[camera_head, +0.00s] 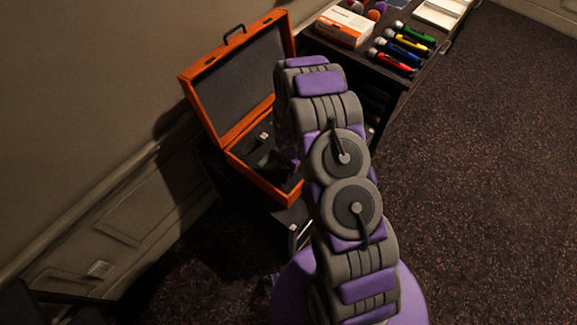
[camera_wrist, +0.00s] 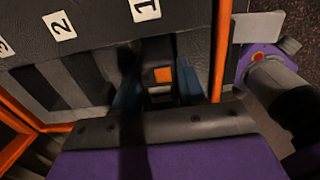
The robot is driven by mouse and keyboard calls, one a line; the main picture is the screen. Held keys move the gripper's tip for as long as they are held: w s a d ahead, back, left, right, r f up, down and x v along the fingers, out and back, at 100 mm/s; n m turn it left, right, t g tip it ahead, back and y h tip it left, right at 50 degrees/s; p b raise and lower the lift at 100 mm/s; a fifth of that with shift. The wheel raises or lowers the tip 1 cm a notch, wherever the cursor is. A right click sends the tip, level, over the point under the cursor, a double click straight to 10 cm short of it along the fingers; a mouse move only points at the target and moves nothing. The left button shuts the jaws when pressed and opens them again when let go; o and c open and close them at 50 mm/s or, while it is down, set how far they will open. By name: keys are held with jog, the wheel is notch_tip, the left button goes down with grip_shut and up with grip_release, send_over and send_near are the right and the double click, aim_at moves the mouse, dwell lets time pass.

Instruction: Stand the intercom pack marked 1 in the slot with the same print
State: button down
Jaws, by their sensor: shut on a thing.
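The open orange case (camera_head: 268,189) has a dark inside with slots, and my arm covers part of it in the head view. In the wrist view, a print 1 (camera_wrist: 146,9), a print 2 (camera_wrist: 59,25) and part of a print 3 (camera_wrist: 3,47) mark the slots. My gripper (camera_wrist: 158,91) has bluish fingers shut on a dark pack (camera_wrist: 161,89) with an orange patch. The pack is at the slot by print 1, near the case's orange side wall. Its number is not visible, and its lower end and seating depth cannot be told.
The case lid (camera_head: 236,75) stands open by the wall. A dark desk (camera_head: 408,92) behind holds a white and orange box (camera_head: 344,27) and several coloured microphones (camera_head: 401,51). Carpeted floor (camera_head: 480,180) is clear at right.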

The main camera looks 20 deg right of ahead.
jog(key=shift+f, duration=0.2)
dwell(0.5)
jog(key=c, duration=0.6)
grip_release()
jog(key=shift+a, duration=0.1)
jog(key=shift+o, duration=0.2)
notch_tip(320, 180, up, 17)
jog(key=p, duration=0.2)
jog(key=shift+r, duration=0.15)
